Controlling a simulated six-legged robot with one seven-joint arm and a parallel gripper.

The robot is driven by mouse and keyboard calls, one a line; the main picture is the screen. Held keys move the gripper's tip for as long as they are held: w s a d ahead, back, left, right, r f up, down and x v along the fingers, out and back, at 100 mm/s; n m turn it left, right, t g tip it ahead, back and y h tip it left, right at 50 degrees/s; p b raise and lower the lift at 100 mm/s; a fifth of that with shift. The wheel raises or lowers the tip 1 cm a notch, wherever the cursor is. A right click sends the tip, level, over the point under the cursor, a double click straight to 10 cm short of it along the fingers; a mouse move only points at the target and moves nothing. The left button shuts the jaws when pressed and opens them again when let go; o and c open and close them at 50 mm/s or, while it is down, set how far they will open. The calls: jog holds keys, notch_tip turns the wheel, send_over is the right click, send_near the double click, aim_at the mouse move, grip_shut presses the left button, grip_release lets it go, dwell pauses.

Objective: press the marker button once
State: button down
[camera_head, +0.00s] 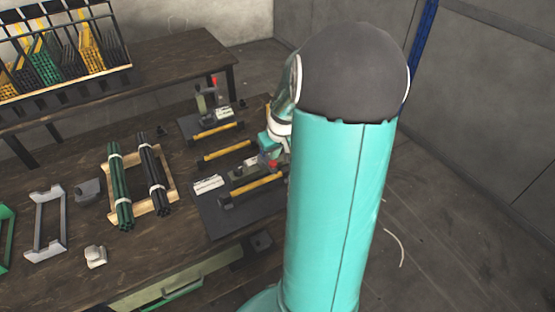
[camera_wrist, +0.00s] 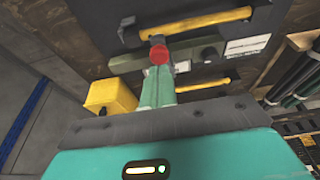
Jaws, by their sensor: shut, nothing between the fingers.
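A red round button or knob (camera_wrist: 156,55) shows in the wrist view just past the tips of my gripper (camera_wrist: 158,80). My gripper's green fingers are together with nothing between them. Whether they touch the red part, I cannot tell. Behind it lies a grey-green press body (camera_wrist: 195,55) with a white label. In the head view the front press (camera_head: 252,165) is partly hidden by my arm, and a bit of red (camera_head: 275,163) shows beside my gripper (camera_head: 266,146). A rear press (camera_head: 208,105) also has a red-topped part (camera_head: 214,82). No marking tells which red part is the marker button.
Yellow bars (camera_head: 252,190) lie on dark plates around the presses. A wooden frame (camera_head: 152,205) with green and black rod bundles stands left, near grey brackets (camera_head: 47,222). A yellow box (camera_wrist: 110,97) shows in the wrist view. A rack (camera_head: 65,90) is behind.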

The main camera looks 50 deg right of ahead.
jog(key=d+v, duration=0.1)
jog(key=v, duration=0.9)
jog(key=shift+a+r, duration=0.3)
jog(key=shift+a, duration=0.1)
jog(key=shift+w, duration=0.1)
jog(key=s+a+r+n, duration=0.1)
jog(key=s+a+r, duration=0.1)
jog(key=a, duration=0.8)
jog(key=s+a+r+n+t, duration=0.1)
jog(key=s+a+r, duration=0.2)
jog(key=a, duration=0.8)
jog(key=s+a+r+n+t+y, duration=0.1)
jog(key=s+a+r, duration=0.2)
jog(key=a, duration=0.7)
jog(key=shift+s+a, duration=0.15)
jog(key=shift+s, duration=0.4)
